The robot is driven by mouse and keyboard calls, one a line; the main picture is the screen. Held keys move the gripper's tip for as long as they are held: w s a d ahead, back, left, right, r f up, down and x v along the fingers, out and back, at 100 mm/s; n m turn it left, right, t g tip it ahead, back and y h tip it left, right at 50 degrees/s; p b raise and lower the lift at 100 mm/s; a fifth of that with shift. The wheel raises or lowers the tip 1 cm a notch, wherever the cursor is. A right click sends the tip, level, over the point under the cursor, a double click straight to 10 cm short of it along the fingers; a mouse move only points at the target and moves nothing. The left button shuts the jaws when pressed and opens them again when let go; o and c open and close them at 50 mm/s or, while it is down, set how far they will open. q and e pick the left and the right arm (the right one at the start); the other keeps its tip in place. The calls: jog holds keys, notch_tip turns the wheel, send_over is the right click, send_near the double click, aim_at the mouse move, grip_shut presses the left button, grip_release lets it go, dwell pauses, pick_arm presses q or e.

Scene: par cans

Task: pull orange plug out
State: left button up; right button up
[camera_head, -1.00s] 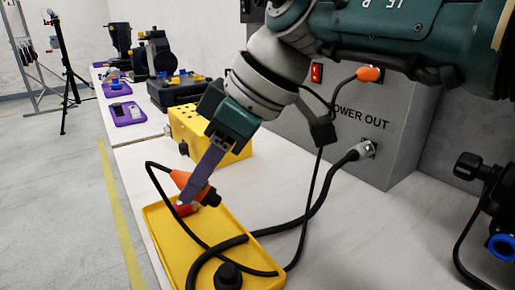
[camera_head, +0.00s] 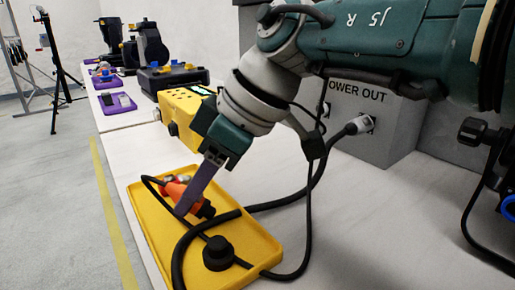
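An orange plug (camera_head: 176,192) with a black end and black cable is at the far part of the yellow tray (camera_head: 262,246). My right gripper (camera_head: 183,211) comes down over the tray from the upper right. Its purple finger crosses in front of this plug, and its tip reaches low beside it. The fingers show edge-on, so I cannot tell whether they grip the plug. The grey "POWER OUT" box (camera_head: 385,130) stands behind, with a grey connector (camera_head: 355,126) in it. My arm covers the box's upper part, and no orange plug shows there. My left gripper is not in view.
A red and silver item (camera_head: 178,179) lies in the tray behind the plug. A black round part (camera_head: 218,253) and a thick black cable are nearer. A yellow box (camera_head: 178,112) stands beyond the tray. The table's right middle is mostly clear.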

jog(key=o, duration=0.5)
